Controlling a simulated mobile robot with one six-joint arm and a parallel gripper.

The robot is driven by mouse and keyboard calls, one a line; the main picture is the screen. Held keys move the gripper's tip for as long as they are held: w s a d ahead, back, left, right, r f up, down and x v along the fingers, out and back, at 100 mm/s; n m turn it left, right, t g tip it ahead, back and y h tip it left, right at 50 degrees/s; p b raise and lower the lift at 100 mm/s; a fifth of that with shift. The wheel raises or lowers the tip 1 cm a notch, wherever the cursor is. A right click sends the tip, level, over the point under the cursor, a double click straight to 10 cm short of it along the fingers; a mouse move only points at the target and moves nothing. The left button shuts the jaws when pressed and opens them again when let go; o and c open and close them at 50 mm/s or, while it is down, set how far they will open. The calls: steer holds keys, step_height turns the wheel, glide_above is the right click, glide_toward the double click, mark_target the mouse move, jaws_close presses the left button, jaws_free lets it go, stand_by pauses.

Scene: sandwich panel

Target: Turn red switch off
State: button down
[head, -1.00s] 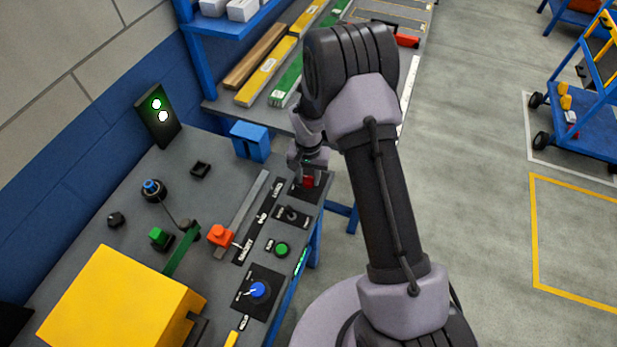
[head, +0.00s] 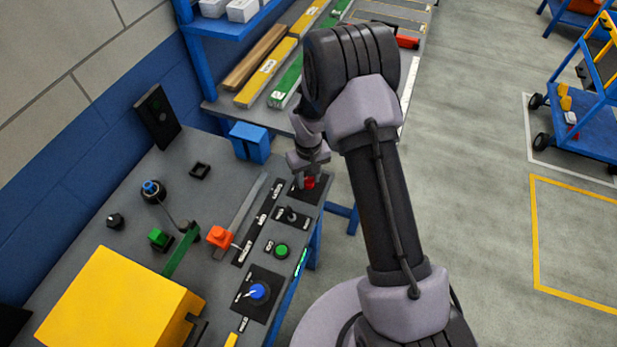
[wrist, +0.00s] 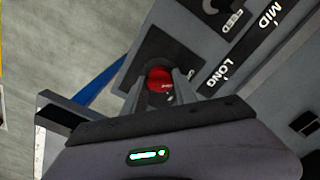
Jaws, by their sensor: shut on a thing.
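The red switch (head: 310,182) is a small red knob on a black plate at the far right end of the panel, below my arm in the head view. My gripper (head: 311,173) is right over it, pointing down. In the wrist view the red switch (wrist: 159,80) sits between the two fingers of my gripper (wrist: 163,84), which are shut on its sides. White lettering shows on the knob, too small to read. The indicator box (head: 158,117) at the back of the panel is dark, with no lit lamps.
A toggle (head: 291,215), a green button (head: 281,250), a blue knob (head: 258,291) and an orange-red slider handle (head: 219,237) lie nearby on the panel. A yellow box (head: 115,305) fills the near left.

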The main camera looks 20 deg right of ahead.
stand_by(0.4)
steer(key=c, duration=1)
jaws_free()
steer(key=shift+r, duration=0.1)
step_height(320, 180, up, 17)
steer(key=p, duration=0.4)
steer(key=shift+r, duration=0.2)
step_height(320, 180, up, 5)
steer(key=m+t+b, duration=0.1)
steer(key=b, duration=0.3)
glide_above(308, 179)
steer(key=s, duration=0.3)
steer(key=s+a+r+m+t+y+b, duration=0.15)
steer(key=s+r+b, duration=0.35)
steer(key=s, duration=0.5)
steer(key=s+a+m+t+b, duration=0.2)
steer(key=s+m+t+b, duration=0.1)
steer(key=s, duration=0.9)
steer(key=shift+s+f+m, duration=0.15)
steer(key=shift+f+m, duration=0.1)
steer(key=shift+m, duration=0.1)
